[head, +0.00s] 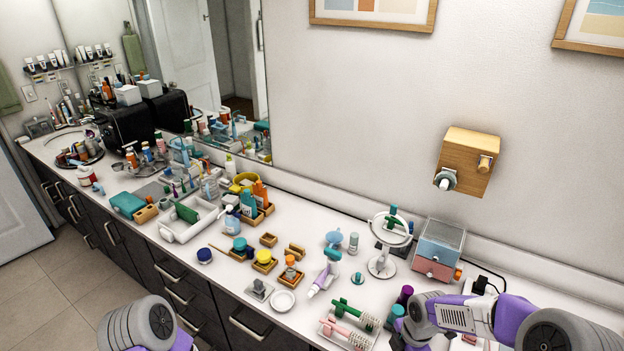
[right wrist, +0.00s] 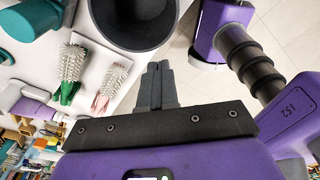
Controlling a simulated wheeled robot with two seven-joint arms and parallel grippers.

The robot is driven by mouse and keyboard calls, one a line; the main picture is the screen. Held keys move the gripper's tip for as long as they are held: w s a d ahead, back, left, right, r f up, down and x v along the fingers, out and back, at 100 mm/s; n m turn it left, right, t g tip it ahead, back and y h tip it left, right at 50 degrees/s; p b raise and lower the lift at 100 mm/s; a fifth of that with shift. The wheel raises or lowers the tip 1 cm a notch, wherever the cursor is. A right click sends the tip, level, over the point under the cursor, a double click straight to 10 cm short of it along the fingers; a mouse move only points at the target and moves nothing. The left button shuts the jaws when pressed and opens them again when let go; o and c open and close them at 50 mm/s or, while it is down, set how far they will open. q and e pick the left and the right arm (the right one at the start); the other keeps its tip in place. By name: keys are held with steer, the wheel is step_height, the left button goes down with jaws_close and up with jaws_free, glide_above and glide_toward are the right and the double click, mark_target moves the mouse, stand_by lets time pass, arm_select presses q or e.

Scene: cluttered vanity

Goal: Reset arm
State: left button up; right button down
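My right arm (head: 455,313) comes in from the lower right of the head view and bends down at the counter's front edge; its gripper is not clearly visible there. In the right wrist view my right gripper (right wrist: 157,84) has its two dark fingers together, with nothing seen between them. It is close to a dark grey round container (right wrist: 135,18) and apart from the brushes. Of my left arm only a grey and purple link (head: 140,325) shows at the lower left of the head view; its gripper is out of frame.
A green brush (head: 355,311) and a pink brush (head: 347,335) lie on a white tray near my right arm. A round mirror (head: 384,258) and a small drawer box (head: 439,249) stand behind. Bottles and small trays crowd the counter. Floor (head: 65,270) is clear at left.

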arm_select(q)
step_height(320, 180, down, 6)
steer(key=b, duration=0.6)
steer(key=shift+f, duration=0.2)
arm_select(e)
steer(key=s+a+f+m+y, duration=0.1)
steer(key=s+a+f+m, duration=0.3)
steer(key=f+m, duration=0.3)
steer(key=s+a+f+m+y, duration=0.1)
steer(key=s+a+f+m, duration=0.3)
steer(key=f+m, duration=0.4)
steer(key=s+a+f+m, duration=0.4)
steer(key=s+f+m, duration=0.2)
steer(key=f+m, duration=0.2)
steer(key=shift+s+f+t+y, duration=0.15)
steer(key=shift+s+t+y, duration=0.15)
steer(key=shift+s+y, duration=0.1)
arm_select(q)
steer(key=shift+w, duration=0.1)
arm_select(e)
steer(key=shift+a, duration=0.1)
